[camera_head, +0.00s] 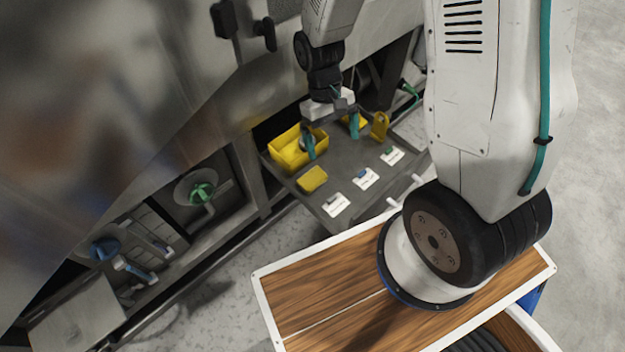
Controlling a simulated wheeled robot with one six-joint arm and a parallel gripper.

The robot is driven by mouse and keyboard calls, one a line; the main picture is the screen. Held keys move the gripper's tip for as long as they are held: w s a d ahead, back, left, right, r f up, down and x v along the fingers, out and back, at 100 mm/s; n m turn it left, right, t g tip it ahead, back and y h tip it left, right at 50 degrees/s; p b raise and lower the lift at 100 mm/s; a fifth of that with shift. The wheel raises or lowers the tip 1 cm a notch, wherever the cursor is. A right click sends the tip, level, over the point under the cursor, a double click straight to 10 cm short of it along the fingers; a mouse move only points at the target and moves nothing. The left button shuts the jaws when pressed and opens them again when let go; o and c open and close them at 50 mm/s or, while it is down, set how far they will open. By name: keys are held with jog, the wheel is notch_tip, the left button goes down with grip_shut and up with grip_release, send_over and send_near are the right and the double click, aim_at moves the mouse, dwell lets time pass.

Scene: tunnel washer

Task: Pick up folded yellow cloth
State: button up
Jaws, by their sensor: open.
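A small flat yellow block-like piece (313,179), which looks like the folded yellow cloth, lies on a dark grey shelf (325,212) near its left front edge. My gripper (332,147) is over the shelf, behind and to the right of this piece. Its two teal fingers are spread wide, with nothing seen between them. The left finger is in front of a yellow bin (284,152). Another yellow item (346,124) is partly hidden behind the right finger, and I cannot tell what it is.
Several white cards with small coloured items, such as this one (336,205), lie along the shelf's front right. A yellow upright piece (380,126) stands at the back right. The steel machine wall (150,70) rises at left. Valves (201,193) sit low in it.

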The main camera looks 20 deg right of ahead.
notch_tip(320, 180, down, 18)
jog(key=w+n+t, duration=0.1)
jog(key=w, duration=0.2)
jog(key=t, duration=0.3)
send_over(312, 178)
jog(key=f, duration=0.2)
jog(key=shift+s+d+f+n, duration=0.1)
jog(key=shift+d+f+n, duration=0.1)
jog(key=shift+f+n, duration=0.2)
jog(key=shift+w+f, duration=0.15)
jog(key=shift+w, duration=0.15)
notch_tip(312, 178, down, 8)
jog(key=shift+s+a+r, duration=0.1)
jog(key=shift+s+r, duration=0.05)
jog(key=shift+r, duration=0.1)
jog(key=c, duration=0.8)
jog(key=shift+r, duration=0.1)
